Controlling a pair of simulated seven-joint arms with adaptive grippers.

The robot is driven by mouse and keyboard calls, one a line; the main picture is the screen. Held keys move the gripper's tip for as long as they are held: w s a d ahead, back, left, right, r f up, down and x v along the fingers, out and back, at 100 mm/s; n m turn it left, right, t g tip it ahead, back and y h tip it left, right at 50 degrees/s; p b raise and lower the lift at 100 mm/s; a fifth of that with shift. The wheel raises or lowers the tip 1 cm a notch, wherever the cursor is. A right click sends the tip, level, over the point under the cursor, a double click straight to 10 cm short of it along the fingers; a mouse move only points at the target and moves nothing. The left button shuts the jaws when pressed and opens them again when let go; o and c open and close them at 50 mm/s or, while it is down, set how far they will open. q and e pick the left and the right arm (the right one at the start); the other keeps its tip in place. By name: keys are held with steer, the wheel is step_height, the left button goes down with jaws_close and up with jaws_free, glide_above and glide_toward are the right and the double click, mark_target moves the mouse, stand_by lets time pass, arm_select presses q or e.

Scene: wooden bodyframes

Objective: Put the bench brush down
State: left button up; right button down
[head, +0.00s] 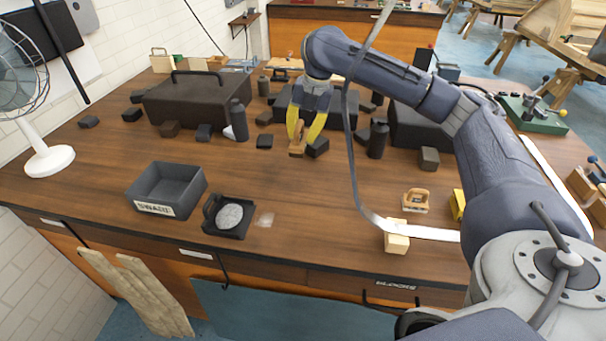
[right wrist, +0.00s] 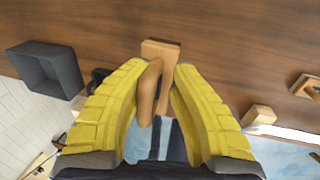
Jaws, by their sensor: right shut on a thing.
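The bench brush (head: 297,151), a small light-wood piece, is between the yellow fingers of my right gripper (head: 301,133) over the middle of the bench (head: 310,190). In the right wrist view, my right gripper (right wrist: 163,82) is shut on the wooden brush (right wrist: 157,50), with a finger on each side. Any bristles are hidden or too small to tell. I cannot tell whether the brush touches the bench top. My left gripper is in neither view.
Dark blocks, a dark bottle (head: 377,139) and a large dark case (head: 198,100) crowd the back. A labelled open bin (head: 150,208) and a dark holder with a grey disc stand front left. A wooden block (head: 396,238) stands front right. The front middle is mostly clear.

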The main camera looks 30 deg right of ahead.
steer(key=x, duration=0.4)
steer(key=s+d+x, duration=0.1)
steer(key=x, duration=0.4)
steer(key=s+d+x, duration=0.1)
steer(key=x, duration=0.4)
steer(key=shift+w+d+f, duration=0.1)
steer(key=shift+f, duration=0.25)
steer(key=c, duration=1.1)
jaws_free()
steer(key=shift+r, duration=0.1)
steer(key=v, duration=1.2)
